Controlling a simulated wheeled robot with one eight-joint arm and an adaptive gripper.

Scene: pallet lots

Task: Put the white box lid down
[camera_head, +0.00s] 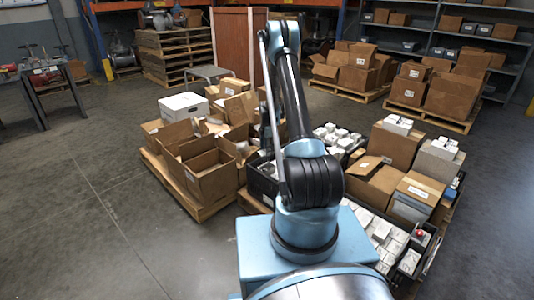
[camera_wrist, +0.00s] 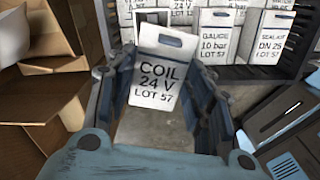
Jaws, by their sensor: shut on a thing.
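In the wrist view, my gripper (camera_wrist: 158,88) is shut on the white box lid (camera_wrist: 160,72), a flat white piece printed "COIL 24 V LOT 57" with a slot near its top edge. It stands slightly tilted between the two dark fingers. Grey floor or a grey surface shows below it. In the head view my gripper and the lid are hidden behind my arm.
White labelled boxes (camera_wrist: 217,40) stand in a dark crate behind the lid. Open brown cartons (camera_wrist: 40,90) are at left, a dark crate (camera_wrist: 285,115) at right.

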